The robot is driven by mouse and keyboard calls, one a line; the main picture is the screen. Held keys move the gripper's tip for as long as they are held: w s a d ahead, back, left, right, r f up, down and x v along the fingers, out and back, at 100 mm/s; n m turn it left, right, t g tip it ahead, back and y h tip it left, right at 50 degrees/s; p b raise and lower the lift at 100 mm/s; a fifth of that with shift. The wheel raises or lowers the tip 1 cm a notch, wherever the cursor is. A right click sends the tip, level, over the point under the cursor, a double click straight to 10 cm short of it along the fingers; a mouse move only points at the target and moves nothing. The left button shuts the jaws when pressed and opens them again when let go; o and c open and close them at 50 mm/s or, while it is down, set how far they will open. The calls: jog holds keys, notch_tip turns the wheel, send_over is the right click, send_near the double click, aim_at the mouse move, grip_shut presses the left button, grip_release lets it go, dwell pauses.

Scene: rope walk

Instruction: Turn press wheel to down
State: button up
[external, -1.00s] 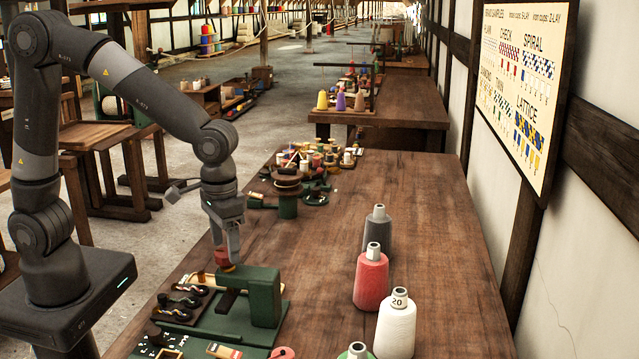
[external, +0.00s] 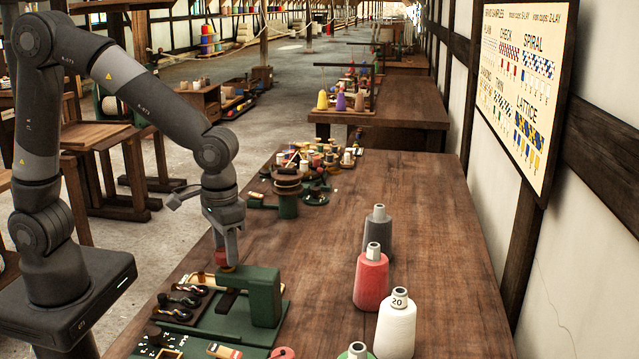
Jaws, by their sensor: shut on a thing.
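The green press (external: 263,297) stands on a green base board at the near left of the table in the external view. A small red knob, which looks like the press wheel (external: 221,258), sits above the press's left end, with a bit of yellow under it. My gripper (external: 230,256) points down over it and is shut on the red knob. The fingers partly hide the knob, so its exact turn cannot be read.
A dark green stand (external: 288,205) and several small spools are behind. The table's middle is clear.

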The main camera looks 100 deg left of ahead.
jog(key=shift+m, duration=0.3)
jog(key=m, duration=0.3)
jog(key=shift+m, duration=0.3)
jog(key=m, duration=0.3)
jog(key=shift+m, duration=0.3)
jog(key=m, duration=0.3)
jog(key=shift+m, duration=0.3)
jog(key=m, duration=0.3)
jog(key=shift+m, duration=0.4)
jog(key=m, duration=1)
jog(key=shift+m, duration=2.2)
